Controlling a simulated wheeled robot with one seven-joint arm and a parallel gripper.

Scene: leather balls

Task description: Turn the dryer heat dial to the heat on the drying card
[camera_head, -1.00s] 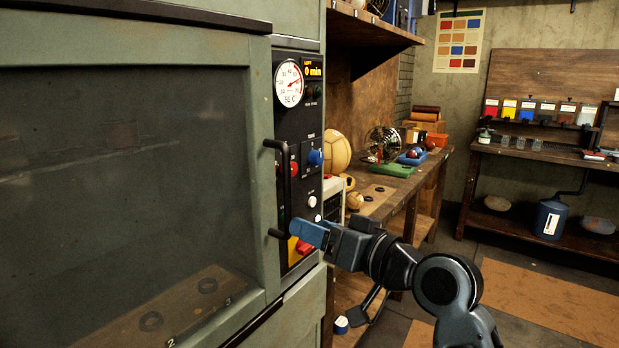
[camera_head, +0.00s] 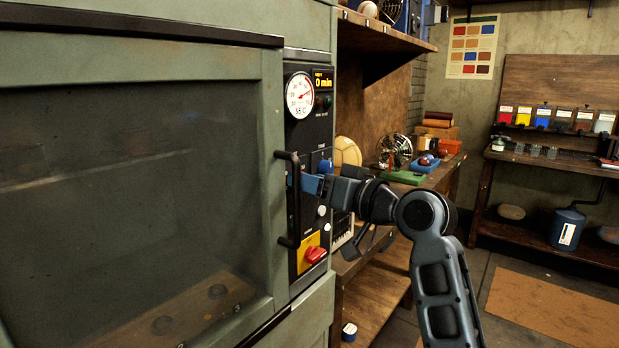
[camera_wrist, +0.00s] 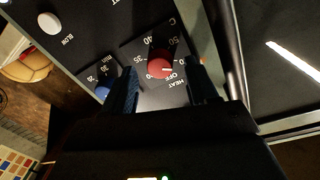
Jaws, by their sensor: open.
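In the head view my gripper (camera_head: 312,183) is at the panel and hides the red dial. I cannot make out a drying card in either view.
A blue dial (camera_wrist: 102,92) is close beside one finger, with a white BLOW button (camera_wrist: 48,23) farther off. The door handle (camera_head: 291,200) stands left of my gripper. A red switch (camera_head: 315,254) on a yellow plate is below. A round gauge (camera_head: 299,95) is above.

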